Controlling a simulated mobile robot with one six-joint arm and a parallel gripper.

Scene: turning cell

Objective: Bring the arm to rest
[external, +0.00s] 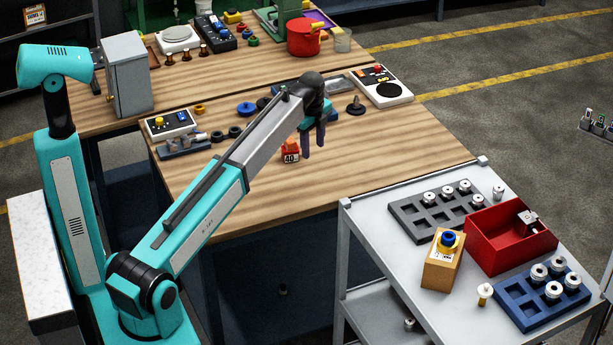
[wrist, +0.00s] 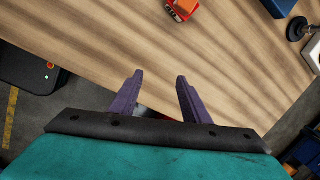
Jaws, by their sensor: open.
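My gripper (external: 313,143) hangs from the raised, outstretched arm over the front part of the wooden table (external: 400,145). Its two dark fingers are apart, with nothing seen between them in the wrist view (wrist: 158,90). A small orange-red block marked "40" (external: 290,152) sits on the table just left of the fingers in the external view. It also shows at the top edge of the wrist view (wrist: 184,8), beyond the fingertips and partly cut off.
Behind the gripper are a dark knobbed piece (external: 355,106) and a white control box (external: 381,86). A yellow-topped device (external: 172,126) stands left. A grey cart (external: 385,262) at right carries a red bin (external: 490,250), a grey tray (external: 407,215) and a blue tray (external: 517,313).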

